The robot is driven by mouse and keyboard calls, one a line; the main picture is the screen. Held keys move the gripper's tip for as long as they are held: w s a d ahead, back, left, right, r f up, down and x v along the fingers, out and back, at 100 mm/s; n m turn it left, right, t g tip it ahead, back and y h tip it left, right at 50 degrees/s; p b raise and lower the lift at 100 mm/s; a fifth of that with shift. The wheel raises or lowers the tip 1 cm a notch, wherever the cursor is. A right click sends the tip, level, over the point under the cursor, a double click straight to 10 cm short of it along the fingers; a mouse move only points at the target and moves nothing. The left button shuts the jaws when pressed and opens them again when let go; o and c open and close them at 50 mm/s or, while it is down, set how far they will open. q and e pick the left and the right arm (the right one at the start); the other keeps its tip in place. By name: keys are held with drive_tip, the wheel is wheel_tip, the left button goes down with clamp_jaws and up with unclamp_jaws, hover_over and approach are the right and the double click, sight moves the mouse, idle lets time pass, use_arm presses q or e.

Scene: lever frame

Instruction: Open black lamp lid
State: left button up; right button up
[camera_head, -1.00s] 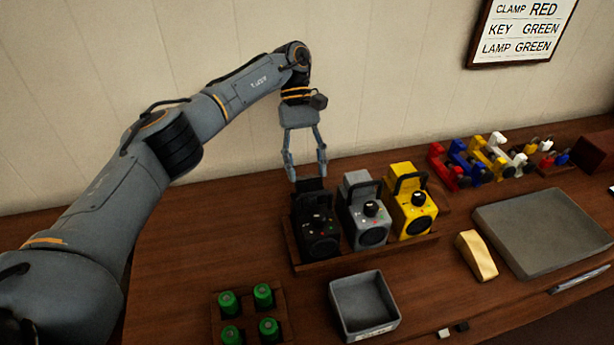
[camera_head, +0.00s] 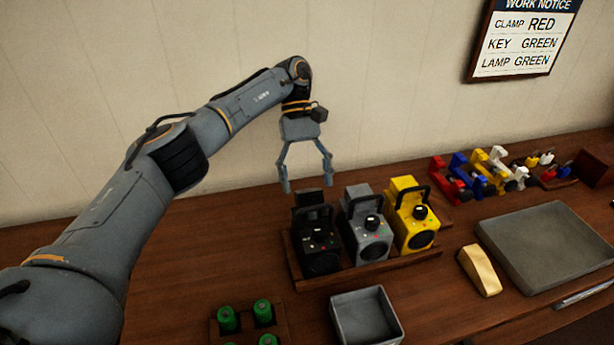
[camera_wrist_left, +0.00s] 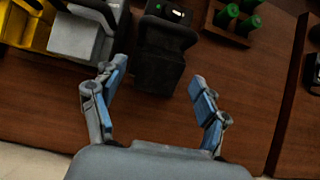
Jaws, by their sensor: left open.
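The black lamp (camera_head: 320,258) stands at the left end of a row of three lamps in a wooden rack. A dark upright piece (camera_head: 309,198) shows at its top rear; I cannot tell whether this is its lid or how far it is raised. My left gripper (camera_head: 307,186) is open and empty, pointing down just above and behind the black lamp. In the left wrist view, the black lamp (camera_wrist_left: 165,42) lies just beyond the spread fingertips (camera_wrist_left: 158,75), with no clear contact. My right gripper is not in view.
The grey lamp (camera_head: 368,238) and yellow lamp (camera_head: 414,225) stand close on the right. The rack (camera_head: 372,268) holds them. Green cylinders (camera_head: 263,312) and an open grey tray (camera_head: 366,318) are in front. The wall is behind; the table left of the rack is clear.

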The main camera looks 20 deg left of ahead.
sight(307, 190)
use_arm(q)
wheel_tip(307, 190, up, 10)
idle(0.6)
drive_tip(key=shift+c, duration=0.3)
